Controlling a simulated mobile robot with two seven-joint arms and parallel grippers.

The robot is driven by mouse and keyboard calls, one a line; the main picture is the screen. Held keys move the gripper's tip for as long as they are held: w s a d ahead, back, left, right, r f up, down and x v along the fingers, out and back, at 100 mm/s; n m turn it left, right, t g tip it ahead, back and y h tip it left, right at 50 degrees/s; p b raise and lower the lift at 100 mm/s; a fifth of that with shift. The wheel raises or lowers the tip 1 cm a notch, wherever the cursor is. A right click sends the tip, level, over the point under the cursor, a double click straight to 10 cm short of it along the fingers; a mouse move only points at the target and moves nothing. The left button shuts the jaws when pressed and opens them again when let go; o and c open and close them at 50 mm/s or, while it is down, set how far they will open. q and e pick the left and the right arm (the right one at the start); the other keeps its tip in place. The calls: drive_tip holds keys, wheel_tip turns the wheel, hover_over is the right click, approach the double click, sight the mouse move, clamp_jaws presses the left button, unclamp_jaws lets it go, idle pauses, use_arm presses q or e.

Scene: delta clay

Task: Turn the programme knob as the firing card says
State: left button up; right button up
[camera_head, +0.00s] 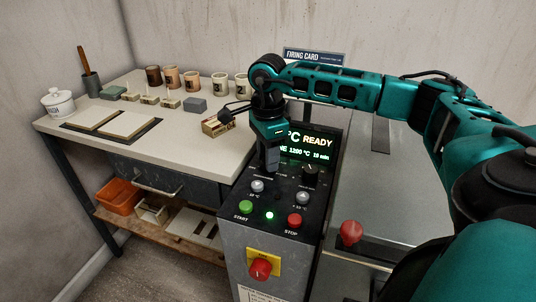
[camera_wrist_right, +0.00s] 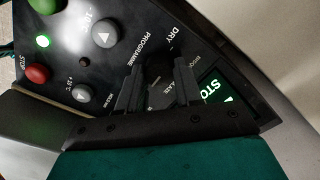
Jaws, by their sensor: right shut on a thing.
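The programme knob (camera_wrist_right: 159,68) is dark and sits between the two fingers of my right gripper (camera_wrist_right: 158,88) in the right wrist view. The fingers are shut on it. The labels PROGRAMME and DRY show beside it; its pointer is too dark to read. In the head view my right gripper (camera_head: 272,160) points down at the control panel (camera_head: 283,190) and hides the knob. The display (camera_head: 308,147) reads READY and a partly hidden line ending NE 1200 °C 10 min. The firing card (camera_head: 315,56) is on the wall, its lower part hidden by my arm. My left gripper is out of view.
A second black knob (camera_head: 310,173), grey arrow buttons, a green START button (camera_head: 246,207) and a red STOP button (camera_head: 294,220) are close by. A red switch (camera_head: 260,268) is below. The worktable (camera_head: 190,128) on the left holds mugs and small blocks.

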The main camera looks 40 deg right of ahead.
drive_tip(key=shift+n, duration=0.3)
drive_tip(key=n+p, duration=0.1)
drive_tip(key=n, duration=1)
idle(0.6)
drive_tip(key=o, duration=1)
